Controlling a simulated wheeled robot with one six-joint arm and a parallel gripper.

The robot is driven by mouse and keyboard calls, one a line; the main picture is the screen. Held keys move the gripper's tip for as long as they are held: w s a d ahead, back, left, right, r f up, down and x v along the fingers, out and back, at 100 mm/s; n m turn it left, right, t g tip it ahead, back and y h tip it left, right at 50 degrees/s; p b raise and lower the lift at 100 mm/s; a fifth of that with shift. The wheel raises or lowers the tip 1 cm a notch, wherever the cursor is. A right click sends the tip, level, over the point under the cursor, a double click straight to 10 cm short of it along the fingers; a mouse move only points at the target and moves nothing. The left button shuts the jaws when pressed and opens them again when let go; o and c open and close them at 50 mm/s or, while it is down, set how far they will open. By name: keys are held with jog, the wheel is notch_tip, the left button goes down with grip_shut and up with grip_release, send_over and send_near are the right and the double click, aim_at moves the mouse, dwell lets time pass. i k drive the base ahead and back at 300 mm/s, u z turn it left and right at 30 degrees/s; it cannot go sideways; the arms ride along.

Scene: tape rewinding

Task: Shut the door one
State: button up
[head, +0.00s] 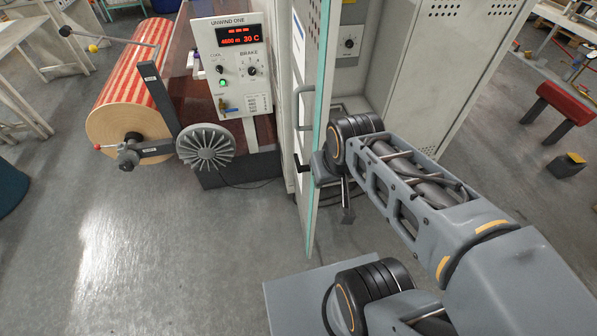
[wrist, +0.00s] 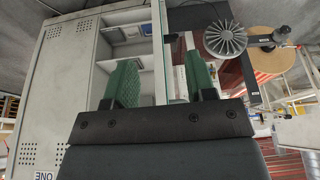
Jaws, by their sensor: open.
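A tall door leaf with a teal edge (head: 322,95) stands open in the head view, seen nearly edge-on. Its bar handle (head: 299,105) is on the left face. My gripper (head: 328,185) is at the door's free edge, partly hidden by my wrist. In the wrist view my gripper (wrist: 161,82) is open, with green ribbed pads set wide apart. The door's edge (wrist: 160,35) runs up between the pads in the picture; contact cannot be told. The cabinet interior with pale shelves (wrist: 125,35) shows left of that edge. A grey perforated panel (wrist: 70,75) bears the upside-down word ONE.
A grey perforated cabinet panel (head: 435,75) stands right of the opening. The floor (head: 160,250) at front left is clear.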

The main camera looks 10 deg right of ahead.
aim_at(315, 24)
jog(key=u, duration=0.5)
jog(key=k, duration=0.6)
jog(key=u, duration=1.2)
jog(key=i, duration=1)
jog(key=z, duration=0.55)
